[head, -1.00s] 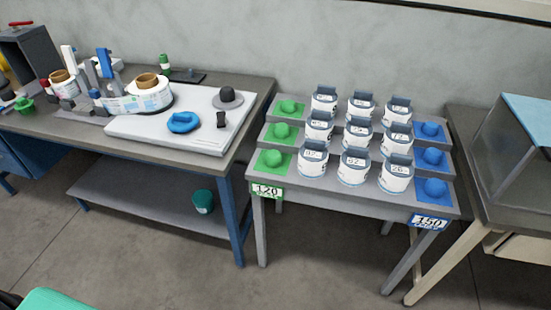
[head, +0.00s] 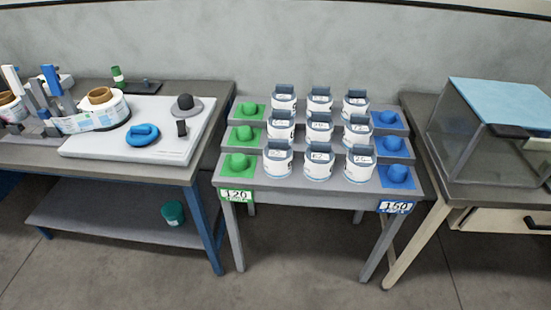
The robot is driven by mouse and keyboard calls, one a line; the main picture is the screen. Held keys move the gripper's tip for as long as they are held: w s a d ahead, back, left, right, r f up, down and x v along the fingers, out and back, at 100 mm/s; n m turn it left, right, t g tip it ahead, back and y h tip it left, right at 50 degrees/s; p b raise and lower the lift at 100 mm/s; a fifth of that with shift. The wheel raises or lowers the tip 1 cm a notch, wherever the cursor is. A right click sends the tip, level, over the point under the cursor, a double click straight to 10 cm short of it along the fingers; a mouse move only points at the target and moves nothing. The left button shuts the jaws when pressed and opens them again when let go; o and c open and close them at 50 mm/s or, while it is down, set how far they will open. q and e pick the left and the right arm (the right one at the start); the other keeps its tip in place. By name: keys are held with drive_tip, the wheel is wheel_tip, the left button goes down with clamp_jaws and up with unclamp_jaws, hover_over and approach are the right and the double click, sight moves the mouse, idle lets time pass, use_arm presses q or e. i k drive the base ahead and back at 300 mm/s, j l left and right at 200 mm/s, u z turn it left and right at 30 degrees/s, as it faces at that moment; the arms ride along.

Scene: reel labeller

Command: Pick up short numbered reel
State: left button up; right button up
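Several white numbered reels with grey-blue tops stand upright in a three-by-three layout on a stepped grey table (head: 290,198). The front row has a left reel (head: 277,162), a middle reel (head: 318,165) and a right reel (head: 359,167). Their numbers are too small to read surely, and I cannot tell which is short. Green pads with green knobs (head: 237,162) line the left side, above a green 120 sign (head: 236,196). Blue pads with blue knobs (head: 397,174) line the right side, above a blue 150 sign (head: 396,206). Neither gripper is in view.
A workbench at left holds a labelling machine with a label roll (head: 100,108), a white board (head: 150,145) and a blue ring-like object (head: 142,135). A teal bin (head: 173,213) sits on its lower shelf. A clear-sided case (head: 500,130) stands at right. Floor in front is clear.

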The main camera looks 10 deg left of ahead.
sight(278, 154)
drive_tip(key=i+l+u, duration=0.2)
drive_tip(key=l, duration=0.25)
drive_tip(key=i+l+u, duration=0.15)
drive_tip(key=i+l, duration=0.25)
